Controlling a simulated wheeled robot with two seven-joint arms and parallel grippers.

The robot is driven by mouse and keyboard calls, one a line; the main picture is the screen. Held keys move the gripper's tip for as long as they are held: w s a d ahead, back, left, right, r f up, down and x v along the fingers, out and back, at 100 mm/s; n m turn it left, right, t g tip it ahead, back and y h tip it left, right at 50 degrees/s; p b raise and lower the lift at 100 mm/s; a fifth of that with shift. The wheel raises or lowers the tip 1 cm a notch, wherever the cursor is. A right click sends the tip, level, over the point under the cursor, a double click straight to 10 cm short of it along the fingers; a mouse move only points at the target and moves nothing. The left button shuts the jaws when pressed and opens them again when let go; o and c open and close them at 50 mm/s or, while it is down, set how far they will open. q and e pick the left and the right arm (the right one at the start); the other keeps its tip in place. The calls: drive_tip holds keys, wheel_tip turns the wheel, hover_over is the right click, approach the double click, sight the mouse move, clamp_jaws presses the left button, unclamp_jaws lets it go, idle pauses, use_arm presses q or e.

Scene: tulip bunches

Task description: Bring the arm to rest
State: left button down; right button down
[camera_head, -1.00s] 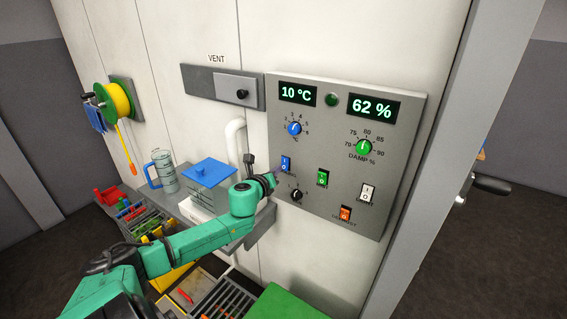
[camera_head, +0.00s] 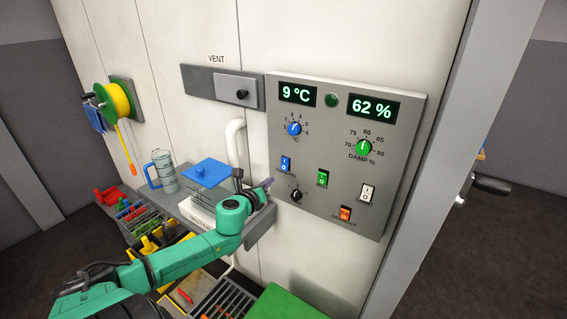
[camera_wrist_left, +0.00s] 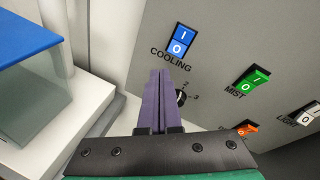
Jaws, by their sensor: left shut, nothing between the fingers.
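My left gripper (camera_head: 268,184) is shut and empty. Its arm reaches in from the lower left, and the gripper hangs in front of the control panel (camera_head: 392,205), below and left of the blue cooling switch (camera_head: 286,164). In the left wrist view the purple fingers (camera_wrist_left: 157,100) are together, pointing at the panel below the cooling switch (camera_wrist_left: 179,40) and partly covering the small black knob (camera_wrist_left: 181,97). I cannot tell whether the fingertips touch the panel. The displays read 9 °C (camera_head: 297,95) and 62 % (camera_head: 373,108). My right gripper is not in view.
A shelf holds a blue-lidded container (camera_head: 208,173) and a clear jug (camera_head: 163,172) left of the panel. A yellow cable reel (camera_head: 116,99) hangs on the wall. Trays of coloured items (camera_head: 137,215) sit lower left. A door handle (camera_head: 491,184) sticks out at right.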

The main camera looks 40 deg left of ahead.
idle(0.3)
use_arm(q)
drive_tip(key=s+d+f+n+g, duration=0.5)
drive_tip(key=s+d+f+n, duration=0.35)
drive_tip(key=f+n, duration=0.4)
drive_tip(key=s+d+f+n+g+h, duration=0.2)
drive_tip(key=s+d+n+g+h, duration=0.1)
drive_tip(key=s+d+n, duration=0.4)
drive_tip(key=s+d+f+n+g+h, duration=0.2)
drive_tip(key=s+d+n+g, duration=0.1)
drive_tip(key=s+d+n, duration=0.5)
wheel_tip(320, 180, down, 23)
drive_tip(key=s+m+g+b, duration=0.1)
drive_tip(key=s+m+b, duration=0.1)
drive_tip(key=m, duration=0.1)
drive_tip(key=s+a+f+g, duration=0.1)
drive_tip(key=s+a+f, duration=0.1)
drive_tip(key=s+f, duration=1.3)
drive_tip(key=shift+s+a+f+g+b, duration=0.35)
drive_tip(key=shift+s+b, duration=0.1)
drive_tip(key=shift+s, duration=0.25)
